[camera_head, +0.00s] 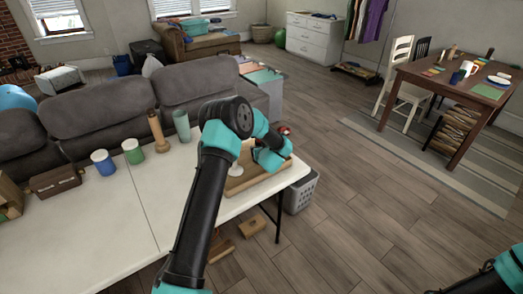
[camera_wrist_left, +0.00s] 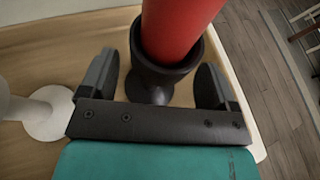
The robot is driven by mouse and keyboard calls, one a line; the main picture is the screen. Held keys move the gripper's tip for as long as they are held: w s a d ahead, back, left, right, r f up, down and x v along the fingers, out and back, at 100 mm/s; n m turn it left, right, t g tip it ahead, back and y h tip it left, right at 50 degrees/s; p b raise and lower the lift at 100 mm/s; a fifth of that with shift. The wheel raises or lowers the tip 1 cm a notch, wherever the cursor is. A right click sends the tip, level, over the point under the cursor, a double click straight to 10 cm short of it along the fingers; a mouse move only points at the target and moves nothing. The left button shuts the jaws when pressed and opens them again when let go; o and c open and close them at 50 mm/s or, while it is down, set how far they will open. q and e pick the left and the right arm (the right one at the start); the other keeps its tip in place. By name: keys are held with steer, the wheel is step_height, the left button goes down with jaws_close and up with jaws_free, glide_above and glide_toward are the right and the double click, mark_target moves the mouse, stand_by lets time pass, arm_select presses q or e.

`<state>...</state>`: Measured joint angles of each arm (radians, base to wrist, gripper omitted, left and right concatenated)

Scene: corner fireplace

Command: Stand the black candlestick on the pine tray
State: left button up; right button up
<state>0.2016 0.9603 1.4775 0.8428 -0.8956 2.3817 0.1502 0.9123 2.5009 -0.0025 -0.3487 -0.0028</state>
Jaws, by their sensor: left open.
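The black candlestick (camera_wrist_left: 158,80), holding a thick red candle (camera_wrist_left: 178,25), is on the pine tray (camera_wrist_left: 50,58) as seen in the left wrist view. Its base is partly hidden by my gripper. My left gripper (camera_wrist_left: 165,75) is open, with one finger on each side of the candlestick and gaps showing. In the head view my left arm covers most of the candlestick; a bit of red (camera_head: 284,130) shows beyond it. The tray (camera_head: 262,185) lies at the table's right end. My right gripper is out of view.
A white candlestick (camera_wrist_left: 45,112) stands on the tray, left of my gripper; it also shows in the head view (camera_head: 236,170). Blue (camera_head: 103,162) and green (camera_head: 133,151) jars, a wooden piece (camera_head: 158,132) and a grey-green cup (camera_head: 182,126) stand along the back edge. The table's front is clear.

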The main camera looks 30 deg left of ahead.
arm_select(q)
steer(key=v, duration=1.2)
steer(key=shift+f, duration=0.1)
steer(key=s+d+f+m+h, duration=0.1)
steer(key=f+m, duration=0.1)
steer(key=m, duration=0.2)
steer(key=s+d+f+m+h, duration=0.2)
steer(key=m, duration=0.2)
steer(key=s+d+f+m+h, duration=0.1)
steer(key=f+m, duration=0.2)
steer(key=shift+s+d+m, duration=0.2)
steer(key=shift+s+m, duration=0.05)
steer(key=shift+m, duration=0.15)
steer(key=s+d+f+m+g+h, duration=0.3)
steer(key=s+d+m, duration=0.1)
steer(key=s+m, duration=0.5)
steer(key=s+d+f+m+g+h, duration=0.3)
steer(key=s+d+f+m, duration=0.1)
steer(key=s+m, duration=0.5)
steer(key=s+d+f+m+g+h, duration=0.2)
steer(key=s+d+f+m+h, duration=0.1)
steer(key=s+m, duration=0.6)
steer(key=d+f+m, duration=0.1)
steer(key=m, duration=0.3)
steer(key=shift+s+g, duration=0.25)
steer(key=shift+g, duration=0.15)
steer(key=shift+d, duration=0.1)
